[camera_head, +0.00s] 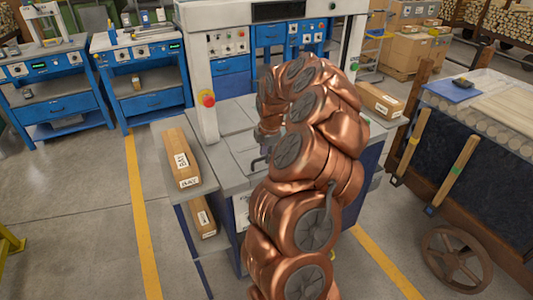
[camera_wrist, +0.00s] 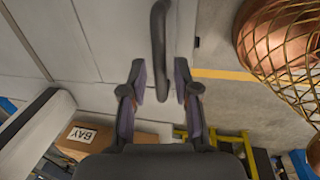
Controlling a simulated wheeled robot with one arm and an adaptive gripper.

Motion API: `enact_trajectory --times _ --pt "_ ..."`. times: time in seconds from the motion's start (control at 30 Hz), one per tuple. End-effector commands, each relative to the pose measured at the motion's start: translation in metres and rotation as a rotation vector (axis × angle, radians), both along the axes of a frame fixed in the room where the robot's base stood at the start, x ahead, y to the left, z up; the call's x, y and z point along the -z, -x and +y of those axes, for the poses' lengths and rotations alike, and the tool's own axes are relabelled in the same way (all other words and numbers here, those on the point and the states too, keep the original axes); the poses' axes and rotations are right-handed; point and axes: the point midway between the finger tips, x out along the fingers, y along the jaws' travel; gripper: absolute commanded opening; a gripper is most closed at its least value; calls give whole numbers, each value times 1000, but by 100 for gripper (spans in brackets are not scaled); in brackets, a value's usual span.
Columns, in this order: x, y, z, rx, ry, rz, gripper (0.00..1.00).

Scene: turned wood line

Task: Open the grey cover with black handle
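The black handle (camera_wrist: 158,45) is a dark bar on a light grey panel, which looks like the grey cover (camera_wrist: 112,40), in the wrist view. My gripper (camera_wrist: 160,84) is open, with its two fingers apart. The handle's lower end shows between the fingertips in the picture; I cannot tell whether they touch it. In the head view my gripper (camera_head: 262,158) is small and mostly hidden behind my copper-coloured arm, over the grey machine top. The handle is hidden there. I cannot tell the cover's edges clearly.
A long cardboard box (camera_head: 179,160) lies on the machine's left ledge, with another box (camera_head: 202,217) below. A white post with a red knob (camera_head: 206,99) stands close to the arm. A wheeled wooden cart (camera_head: 455,180) stands at right. Floor at left is free.

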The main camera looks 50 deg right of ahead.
Motion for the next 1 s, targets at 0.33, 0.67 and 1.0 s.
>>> enact_trajectory --times 0.33,0.67,1.0 --pt "0 0 0 0 0 0 0" --pt "0 0 0 0 0 1 0" --pt "-4 4 0 0 -7 24 0"
